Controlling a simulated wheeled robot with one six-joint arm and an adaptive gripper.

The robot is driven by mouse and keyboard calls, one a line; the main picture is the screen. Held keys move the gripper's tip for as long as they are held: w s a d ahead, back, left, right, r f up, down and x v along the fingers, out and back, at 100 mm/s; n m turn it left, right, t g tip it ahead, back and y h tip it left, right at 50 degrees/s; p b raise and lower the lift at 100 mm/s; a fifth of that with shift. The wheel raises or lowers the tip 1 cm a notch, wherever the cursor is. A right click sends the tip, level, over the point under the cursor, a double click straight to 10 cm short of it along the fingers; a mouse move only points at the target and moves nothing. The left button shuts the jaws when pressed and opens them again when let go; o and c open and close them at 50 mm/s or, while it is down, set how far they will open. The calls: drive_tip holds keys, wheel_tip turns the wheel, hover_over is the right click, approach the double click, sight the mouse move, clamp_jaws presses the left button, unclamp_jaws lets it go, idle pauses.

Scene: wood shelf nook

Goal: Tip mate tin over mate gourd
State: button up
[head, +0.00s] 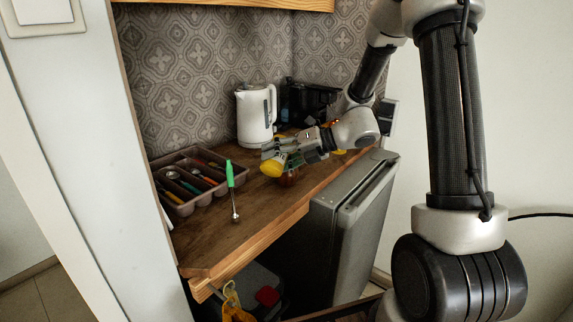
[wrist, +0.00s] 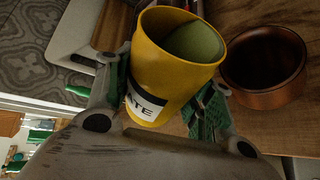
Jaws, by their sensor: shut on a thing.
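The mate tin (wrist: 170,65) is yellow with a white label reading "ATE" and has a greenish filling inside. My gripper (wrist: 155,100) is shut on it, with a finger on each side. In the head view the tin (head: 272,168) shows as a yellow end at my gripper (head: 288,154), over the wooden counter; it looks tilted. The mate gourd (wrist: 262,88) is a round brown cup standing on the counter, beside the tin's mouth in the wrist view. Its inside is dark and I cannot tell what it holds. In the head view the gourd (head: 289,178) is partly hidden below my gripper.
A white kettle (head: 256,115) and a dark container (head: 308,102) stand at the back. A cutlery tray (head: 160,182) is on the left, with a green-handled utensil (head: 231,180) near it. The counter's front middle (head: 240,230) is clear. A grey fridge (head: 350,225) stands below right.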

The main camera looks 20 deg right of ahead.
drive_tip(key=shift+f+m+g+y+p, duration=0.4)
drive_tip(key=shift+m+y, duration=0.2)
drive_tip(key=shift+m, duration=0.2)
idle(2.4)
drive_tip(key=shift+w+d+r+m+g+y+p, duration=0.2)
drive_tip(key=shift+r+m, duration=0.1)
drive_tip(key=shift+r, duration=0.3)
drive_tip(key=shift+w+d+r+m+g+y+p, duration=0.1)
drive_tip(key=shift+w+r+m+p, duration=0.15)
drive_tip(key=shift+r, duration=0.35)
idle(1.1)
